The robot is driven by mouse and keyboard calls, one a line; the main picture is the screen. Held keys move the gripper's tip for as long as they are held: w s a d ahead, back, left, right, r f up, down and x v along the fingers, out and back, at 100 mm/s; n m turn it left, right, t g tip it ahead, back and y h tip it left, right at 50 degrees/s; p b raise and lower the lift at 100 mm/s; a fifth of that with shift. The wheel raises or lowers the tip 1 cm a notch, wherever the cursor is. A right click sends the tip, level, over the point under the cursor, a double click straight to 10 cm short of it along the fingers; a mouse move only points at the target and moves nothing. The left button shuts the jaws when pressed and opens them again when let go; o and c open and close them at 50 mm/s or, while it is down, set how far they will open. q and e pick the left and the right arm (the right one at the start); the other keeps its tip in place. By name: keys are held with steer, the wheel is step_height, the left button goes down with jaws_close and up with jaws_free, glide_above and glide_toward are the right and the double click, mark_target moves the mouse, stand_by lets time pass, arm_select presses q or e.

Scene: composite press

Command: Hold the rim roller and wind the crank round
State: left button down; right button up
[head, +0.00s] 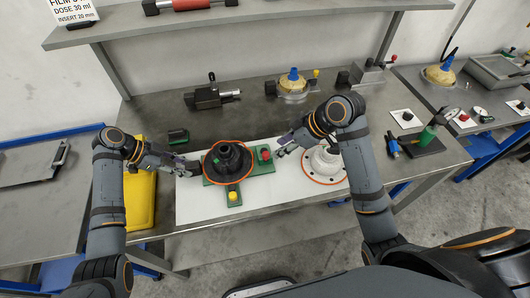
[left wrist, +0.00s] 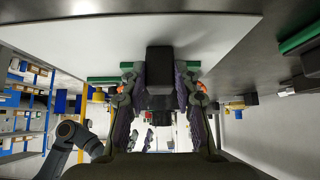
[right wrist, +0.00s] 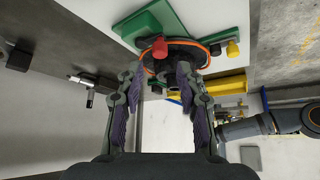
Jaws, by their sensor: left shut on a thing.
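The rim roller (head: 228,160) stands on the white mat in the head view, a black stepped hub and disc with an orange ring on a green base. A red knob (head: 265,154) is at its right and a yellow knob (head: 233,196) at its front. My left gripper (head: 194,168) is shut at the roller's left side; in the left wrist view it grips a black block (left wrist: 160,68). My right gripper (head: 281,150) is open and empty, just right of the red knob. In the right wrist view the red knob (right wrist: 159,48) lies beyond the parted fingertips (right wrist: 160,76). I cannot tell which knob belongs to the crank.
A white flanged part (head: 325,163) with an orange ring lies right of the roller, partly behind my right arm. A yellow bin (head: 141,195) is at the left. A black clamp-like tool (head: 207,96) and a blue-topped fixture (head: 292,84) stand at the back.

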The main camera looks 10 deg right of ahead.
mark_target(268, 155)
steer(key=shift+x, duration=3.4)
